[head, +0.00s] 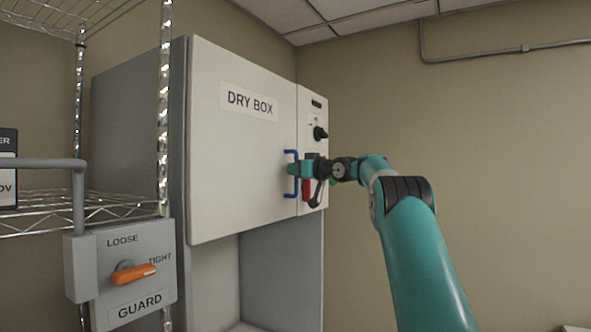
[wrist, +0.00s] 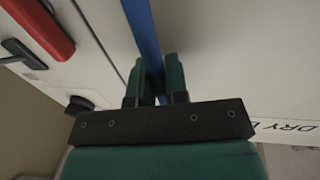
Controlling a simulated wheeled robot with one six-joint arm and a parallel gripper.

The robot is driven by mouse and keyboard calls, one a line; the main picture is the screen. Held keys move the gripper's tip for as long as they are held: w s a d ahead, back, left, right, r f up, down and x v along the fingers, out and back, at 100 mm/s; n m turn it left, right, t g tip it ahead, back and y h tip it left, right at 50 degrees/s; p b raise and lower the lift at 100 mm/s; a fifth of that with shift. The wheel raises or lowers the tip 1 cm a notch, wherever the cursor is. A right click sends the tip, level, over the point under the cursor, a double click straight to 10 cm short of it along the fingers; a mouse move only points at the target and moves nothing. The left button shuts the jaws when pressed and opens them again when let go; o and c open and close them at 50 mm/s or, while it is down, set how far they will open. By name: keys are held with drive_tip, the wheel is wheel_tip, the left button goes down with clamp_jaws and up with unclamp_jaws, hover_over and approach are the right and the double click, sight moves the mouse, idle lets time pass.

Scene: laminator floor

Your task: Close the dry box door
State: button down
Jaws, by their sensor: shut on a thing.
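The dry box door (head: 240,150) is a large pale panel labelled DRY BOX. Its right edge lies along the control panel (head: 318,130) and looks flush or nearly flush with it; I cannot tell if it is latched. A blue upright bar handle (head: 290,153) is near that edge. My gripper (head: 294,169) is shut on the handle, about its middle. In the wrist view, the green fingers of my gripper (wrist: 154,82) are on both sides of the blue handle (wrist: 143,35), and the door face (wrist: 240,60) is to the right.
The control panel has a black knob (head: 320,133) and a red lever (head: 306,190) close to my gripper. A wire rack (head: 163,110) stands at the left, with a GUARD box (head: 120,285) with an orange knob (head: 133,274). The right side is open, before a bare wall.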

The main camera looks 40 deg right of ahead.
drive_tip(key=c, duration=1.5)
unclamp_jaws()
drive_tip(key=shift+w+r, duration=0.1)
drive_tip(key=o, duration=0.3)
drive_tip(key=shift+w+f, duration=0.2)
drive_tip(key=shift+w, duration=0.05)
drive_tip(key=shift+o, duration=0.2)
drive_tip(key=shift+s+d+f+b, duration=0.1)
drive_tip(key=shift+s+f+b, duration=0.05)
drive_tip(key=shift+s+b, duration=0.45)
drive_tip(key=s+b, duration=0.8)
drive_tip(key=s, duration=0.8)
drive_tip(key=shift+s+d+r, duration=0.2)
drive_tip(key=shift+s+d, duration=0.05)
drive_tip(key=shift+d, duration=0.1)
